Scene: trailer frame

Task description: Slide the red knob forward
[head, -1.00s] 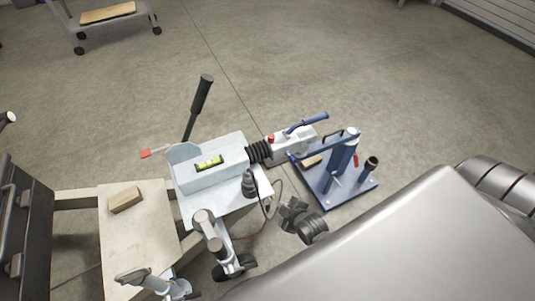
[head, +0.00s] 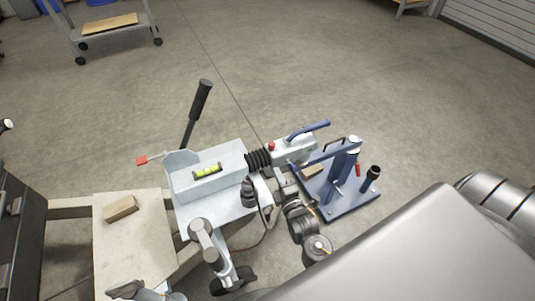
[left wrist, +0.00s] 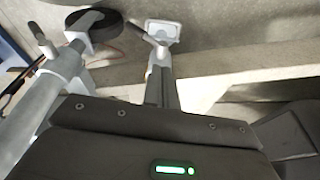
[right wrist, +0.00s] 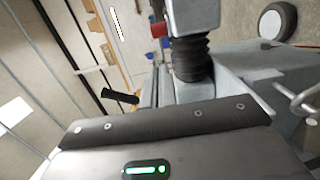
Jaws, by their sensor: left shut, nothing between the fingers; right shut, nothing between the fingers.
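The small red knob (head: 271,146) sits on top of the grey coupling head (head: 293,150), at the front of the black bellows (head: 258,159). It shows again as a red piece beside the bellows in the right wrist view (right wrist: 159,29). My right gripper (head: 272,175) is shut and empty, close beside the coupling on its near side. I see no clear contact with the knob. My left gripper (left wrist: 161,88) is shut and empty in the left wrist view, near the jockey wheel (left wrist: 92,22). In the head view its fingertips cannot be made out.
A grey housing with a green spirit level (head: 207,171) and a black-gripped upright lever (head: 200,98) stands left of the bellows. A blue stand (head: 340,197) is close on the right. A wooden block (head: 121,208) lies at left.

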